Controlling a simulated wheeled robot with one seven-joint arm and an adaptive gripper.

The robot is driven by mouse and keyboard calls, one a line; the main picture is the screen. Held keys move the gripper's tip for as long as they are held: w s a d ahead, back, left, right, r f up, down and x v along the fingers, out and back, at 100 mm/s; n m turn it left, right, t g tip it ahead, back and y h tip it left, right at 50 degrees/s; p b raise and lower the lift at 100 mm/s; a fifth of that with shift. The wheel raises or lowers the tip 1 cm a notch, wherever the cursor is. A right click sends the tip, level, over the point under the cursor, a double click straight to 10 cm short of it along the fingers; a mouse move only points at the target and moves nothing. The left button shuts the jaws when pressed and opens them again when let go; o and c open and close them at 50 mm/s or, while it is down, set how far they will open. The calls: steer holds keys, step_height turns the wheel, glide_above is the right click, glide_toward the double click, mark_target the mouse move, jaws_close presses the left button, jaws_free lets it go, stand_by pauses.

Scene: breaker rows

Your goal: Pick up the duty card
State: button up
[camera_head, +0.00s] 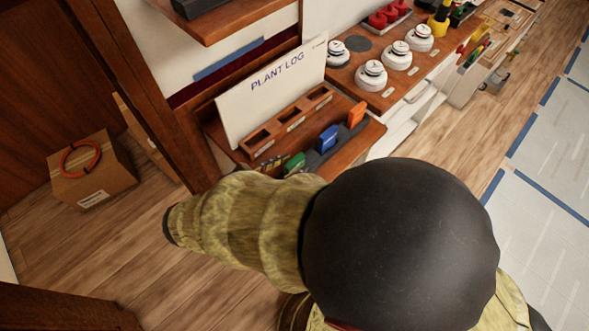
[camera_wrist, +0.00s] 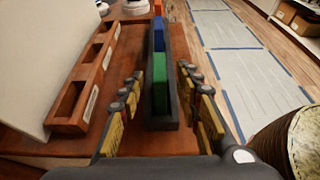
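A narrow dark rack (camera_wrist: 172,92) stands on the wooden shelf and holds upright cards in a row: green (camera_wrist: 159,82) nearest, then blue (camera_wrist: 158,38), then orange (camera_wrist: 157,8). I cannot tell by any label which is the duty card. In the head view the green card (camera_head: 294,163), blue card (camera_head: 328,138) and orange card (camera_head: 356,114) show along the rack. My gripper (camera_wrist: 161,76) is open, its yellow fingers on both sides of the rack's near end around the green card. Contact cannot be made out.
A wooden tray with empty slots (camera_head: 290,121) lies beside the rack, before the white "PLANT LOG" board (camera_head: 277,84). White round devices (camera_head: 371,75) stand farther along the counter. A cardboard box (camera_head: 92,172) sits on the floor left. A dark rounded shape blocks the head view's lower middle.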

jaws_close()
stand_by(0.5)
